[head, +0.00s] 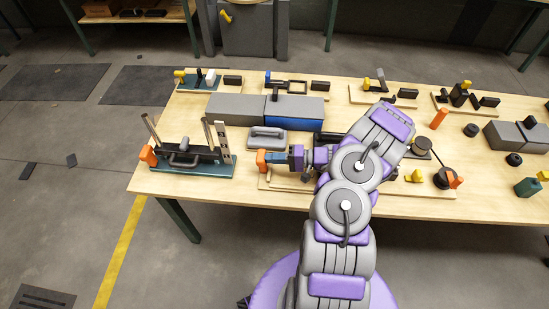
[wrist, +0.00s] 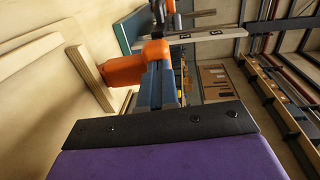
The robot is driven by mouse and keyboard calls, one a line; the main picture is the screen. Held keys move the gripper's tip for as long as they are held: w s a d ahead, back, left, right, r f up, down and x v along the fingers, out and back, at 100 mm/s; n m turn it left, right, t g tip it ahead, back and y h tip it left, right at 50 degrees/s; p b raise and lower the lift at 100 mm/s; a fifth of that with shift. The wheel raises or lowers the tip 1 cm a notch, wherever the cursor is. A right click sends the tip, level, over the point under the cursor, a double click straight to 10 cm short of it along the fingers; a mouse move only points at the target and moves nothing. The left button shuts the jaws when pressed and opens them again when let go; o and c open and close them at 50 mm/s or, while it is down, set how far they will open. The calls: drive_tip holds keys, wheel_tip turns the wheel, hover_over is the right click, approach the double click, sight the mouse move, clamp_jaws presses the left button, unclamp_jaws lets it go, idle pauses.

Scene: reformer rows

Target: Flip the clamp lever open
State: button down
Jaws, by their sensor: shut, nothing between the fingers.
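My gripper (head: 267,158) reaches left over the wooden bench, low above a pale board. Its blue-grey fingers (wrist: 158,85) are shut and empty, with orange pieces at their end. Left of it, apart from it, a clamp fixture on a teal base (head: 190,170) has a dark body, a grey loop handle (head: 183,158), a tilted bar (head: 151,130) and an orange grip (head: 148,156). A pale upright with dark holes (head: 222,140) stands at its right end. In the wrist view, the teal base (wrist: 128,32) shows past the fingers. Which part is the clamp lever is unclear.
A grey box (head: 235,107) and a blue box (head: 294,110) stand behind. A grey handled block (head: 267,137) lies just behind my gripper. Small fixtures line the back edge. My arm hides part of the bench.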

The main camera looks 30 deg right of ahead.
sight(262, 155)
drive_tip(key=shift+w+a+r+g+h+p, duration=0.25)
drive_tip(key=shift+w+r+g+h+p, duration=0.3)
drive_tip(key=shift+h, duration=0.35)
drive_tip(key=shift+w+a+g+h, duration=0.2)
drive_tip(key=shift+a+g+h, duration=0.15)
drive_tip(key=shift+a+h, duration=0.15)
drive_tip(key=shift+w+a+g+h, duration=0.15)
drive_tip(key=shift+a+g+h, duration=0.15)
drive_tip(key=shift+a+h, duration=0.15)
drive_tip(key=shift+a+h+p, duration=0.1)
drive_tip(key=shift+h+p, duration=0.15)
drive_tip(key=shift+p, duration=0.05)
drive_tip(key=shift+w+f, duration=0.1)
drive_tip(key=shift+f, duration=0.1)
